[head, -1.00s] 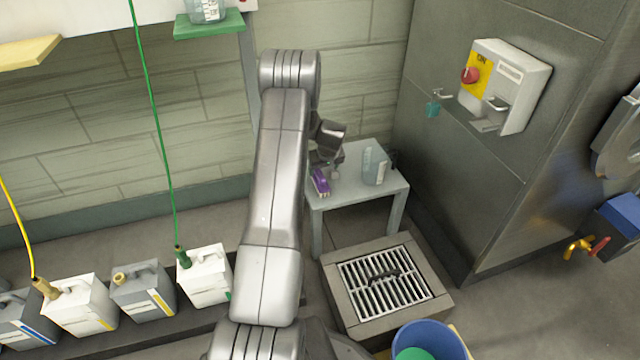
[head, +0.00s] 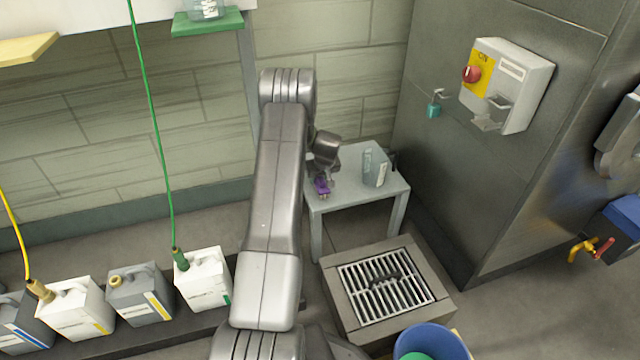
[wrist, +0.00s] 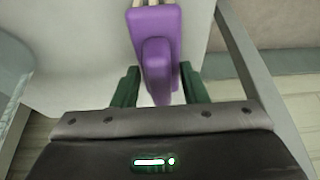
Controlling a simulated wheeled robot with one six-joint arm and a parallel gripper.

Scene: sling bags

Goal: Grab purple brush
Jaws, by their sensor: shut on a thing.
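The purple brush (head: 322,188) is at the left side of the small grey table (head: 345,198). My gripper (head: 325,178) is over it, at the end of my arm. In the wrist view the purple brush (wrist: 158,60) shows its handle between the two dark green fingers of my gripper (wrist: 157,88). My gripper is shut on the brush. Pale bristles or a light edge show at the top of that view. I cannot tell whether the brush still touches the tabletop.
A clear jug (head: 376,168) stands on the table to the right of the brush. A floor drain grate (head: 384,283) and a blue bucket (head: 432,338) are in front. Several canisters (head: 203,278) stand at the lower left. A steel wall (head: 470,130) rises at the right.

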